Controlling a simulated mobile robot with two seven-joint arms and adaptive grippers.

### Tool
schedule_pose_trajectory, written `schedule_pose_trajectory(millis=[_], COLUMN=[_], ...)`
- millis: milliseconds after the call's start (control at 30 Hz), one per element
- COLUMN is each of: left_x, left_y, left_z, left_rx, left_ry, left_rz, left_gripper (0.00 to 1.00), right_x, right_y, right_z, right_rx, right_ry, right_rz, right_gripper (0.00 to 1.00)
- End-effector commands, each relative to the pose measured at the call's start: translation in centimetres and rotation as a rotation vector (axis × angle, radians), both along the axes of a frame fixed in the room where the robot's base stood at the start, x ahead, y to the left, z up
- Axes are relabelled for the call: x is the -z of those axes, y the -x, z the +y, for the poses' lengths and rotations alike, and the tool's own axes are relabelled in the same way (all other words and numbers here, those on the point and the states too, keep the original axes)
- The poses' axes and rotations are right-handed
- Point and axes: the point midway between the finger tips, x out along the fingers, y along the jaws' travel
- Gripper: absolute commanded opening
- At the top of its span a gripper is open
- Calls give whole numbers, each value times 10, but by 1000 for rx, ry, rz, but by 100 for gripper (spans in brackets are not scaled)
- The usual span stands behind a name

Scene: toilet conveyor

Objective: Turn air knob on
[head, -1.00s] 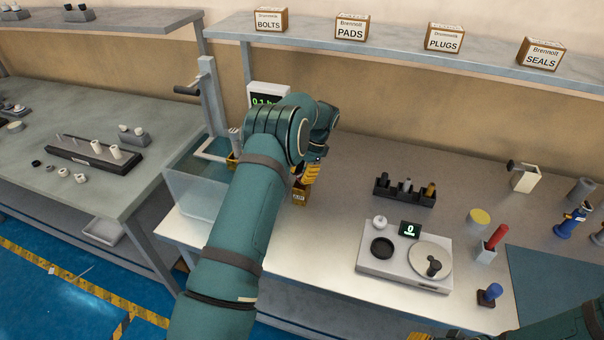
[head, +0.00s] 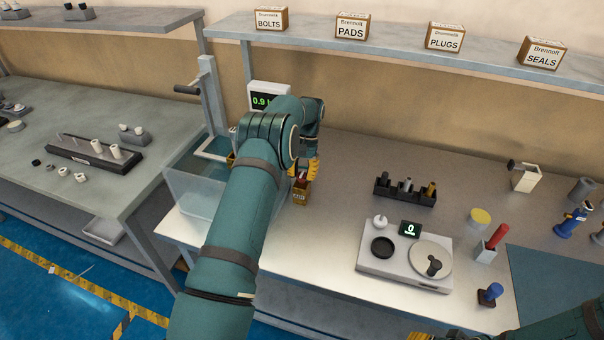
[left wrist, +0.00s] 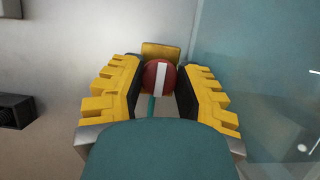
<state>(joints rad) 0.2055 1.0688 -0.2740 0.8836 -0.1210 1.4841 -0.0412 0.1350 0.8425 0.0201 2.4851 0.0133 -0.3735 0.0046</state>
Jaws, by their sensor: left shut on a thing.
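The air knob is a round red knob with a white stripe (left wrist: 158,77), on a yellow block (left wrist: 162,51). In the left wrist view the stripe runs up and down the picture. My left gripper (left wrist: 160,90) has its yellow fingers on either side of the knob and is shut on it. My right gripper (head: 421,336) barely shows at the bottom edge.
A clear water tank (head: 192,197) stands left of the block. A grey scale unit (head: 388,268) and a black rack (head: 405,192) lie to the right. Labelled boxes sit on the shelf (head: 400,52) above. The bench between block and scale is clear.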

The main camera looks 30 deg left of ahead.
Motion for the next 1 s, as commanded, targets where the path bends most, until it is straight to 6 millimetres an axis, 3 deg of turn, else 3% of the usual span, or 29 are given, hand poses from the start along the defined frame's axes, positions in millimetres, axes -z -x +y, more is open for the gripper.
schedule_pose_trajectory(millis=[467,500,567,1000], left_x=[4,4,4,-9], left_y=[2,2,2,-4], left_z=[-1,-1,-1,2], left_rx=[-15,-15,-15,-14], left_ry=[4,4,4,-3], left_rz=[10,10,9,-1], left_gripper=[0,43,64,67], right_x=[0,0,0,0], right_y=[0,0,0,0], right_z=[0,0,0,0], right_rx=[0,0,0,0], right_ry=[0,0,0,0], right_rz=[0,0,0,0], right_gripper=[47,47,47,47])
